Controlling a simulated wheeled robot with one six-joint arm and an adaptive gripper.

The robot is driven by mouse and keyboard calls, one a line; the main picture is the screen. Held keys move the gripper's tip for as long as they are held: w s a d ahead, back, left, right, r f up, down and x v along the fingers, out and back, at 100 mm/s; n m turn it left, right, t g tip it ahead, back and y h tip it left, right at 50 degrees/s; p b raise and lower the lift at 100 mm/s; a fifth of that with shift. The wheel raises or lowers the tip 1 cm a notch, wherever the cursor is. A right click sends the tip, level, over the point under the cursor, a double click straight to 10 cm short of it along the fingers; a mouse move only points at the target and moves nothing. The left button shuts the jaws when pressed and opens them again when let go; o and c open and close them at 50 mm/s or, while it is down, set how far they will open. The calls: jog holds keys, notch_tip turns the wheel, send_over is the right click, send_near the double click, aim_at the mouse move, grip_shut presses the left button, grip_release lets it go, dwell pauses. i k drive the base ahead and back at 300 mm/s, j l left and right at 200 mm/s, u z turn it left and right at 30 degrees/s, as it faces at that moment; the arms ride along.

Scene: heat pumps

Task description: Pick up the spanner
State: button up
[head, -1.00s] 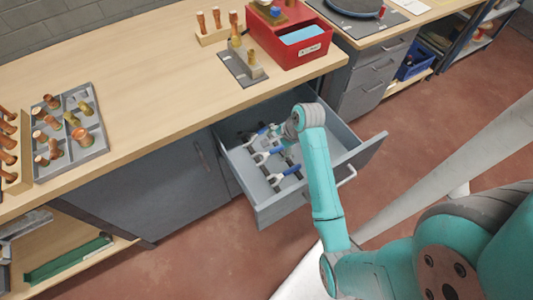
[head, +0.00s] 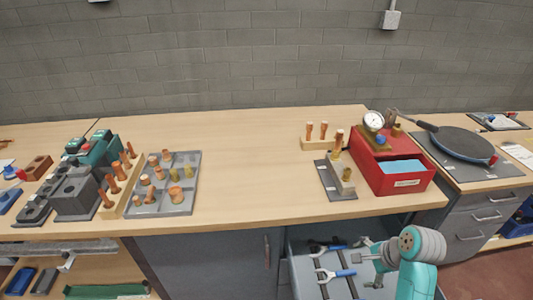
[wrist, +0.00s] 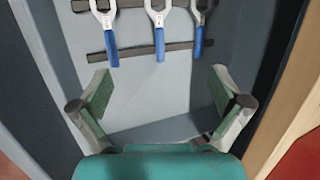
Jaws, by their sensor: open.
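Three spanners with blue handles and pale metal heads lie in a row in an open drawer (wrist: 150,80). In the wrist view they are the left spanner (wrist: 111,45), the middle spanner (wrist: 159,38) and the right spanner (wrist: 198,38), with their heads cut by the top edge. Two spanners (head: 335,274) (head: 328,249) show in the head view. My gripper (wrist: 161,90) is open and empty over the drawer, with its fingers apart and short of the handle ends in the wrist picture. In the head view my gripper (head: 368,270) is right of the spanners.
Dark holder strips (wrist: 185,47) lie under the spanners. The wooden bench (head: 250,185) is above the drawer. It bears a red box (head: 405,184), a grey tray of copper fittings (head: 185,207) and a dark fitting plate (head: 335,190). The drawer walls stand close around my gripper.

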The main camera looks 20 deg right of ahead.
aim_at(331, 275)
jog(key=i+j, duration=0.1)
jog(key=j, duration=0.7)
jog(key=i+j, duration=0.15)
jog(key=j, duration=0.25)
